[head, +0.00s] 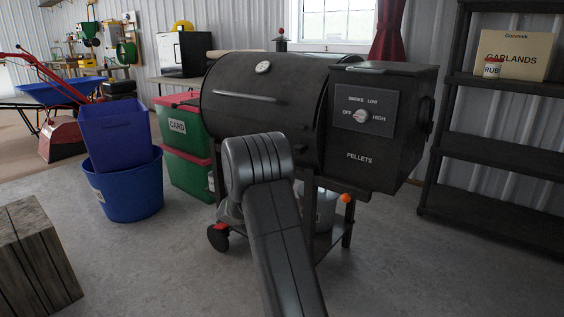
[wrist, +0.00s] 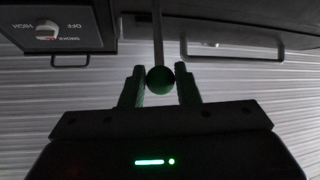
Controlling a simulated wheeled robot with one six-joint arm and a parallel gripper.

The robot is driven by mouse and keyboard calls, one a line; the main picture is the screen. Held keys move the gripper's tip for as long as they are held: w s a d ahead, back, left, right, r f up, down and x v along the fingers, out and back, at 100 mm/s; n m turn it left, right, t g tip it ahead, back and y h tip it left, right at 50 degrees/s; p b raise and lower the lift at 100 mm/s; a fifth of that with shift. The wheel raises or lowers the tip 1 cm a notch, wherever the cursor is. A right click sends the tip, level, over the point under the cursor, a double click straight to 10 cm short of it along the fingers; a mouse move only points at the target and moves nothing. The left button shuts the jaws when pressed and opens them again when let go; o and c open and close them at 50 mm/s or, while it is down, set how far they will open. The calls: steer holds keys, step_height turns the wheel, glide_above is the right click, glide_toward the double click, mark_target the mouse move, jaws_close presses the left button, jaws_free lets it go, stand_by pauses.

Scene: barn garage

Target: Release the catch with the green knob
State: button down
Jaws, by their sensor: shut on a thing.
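The green knob (wrist: 159,80) is a round ball at the end of a thin rod (wrist: 158,40) in the wrist view. My gripper (wrist: 160,69) has one finger on each side of the knob and is shut on it. The rod runs from the knob towards the dark body of the pellet grill (wrist: 225,25). In the head view the grill (head: 230,100) stands behind my arm, with its pellet box (head: 405,140) at the right. My gripper and the green knob are hidden there. I cannot make out the catch itself.
A dial (head: 361,116) is on the pellet box front, and an orange ball (head: 345,198) shows below it. Green bins (head: 187,127) and a blue tub (head: 126,195) stand left of the grill. A dark shelf (head: 490,145) is at the right. The front right floor is clear.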

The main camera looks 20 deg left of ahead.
steer(key=shift+w+f, duration=0.1)
steer(key=shift+f, duration=0.15)
steer(key=c, duration=1.1)
jaws_free()
steer(key=shift+w+f, duration=0.1)
steer(key=shift+w, duration=0.1)
steer(key=shift+s, duration=0.1)
steer(key=p+v, duration=0.2)
steer(key=v, duration=1.1)
steer(key=shift+s+p, duration=0.35)
steer(key=shift+p, duration=0.05)
steer(key=shift+w+f, duration=0.1)
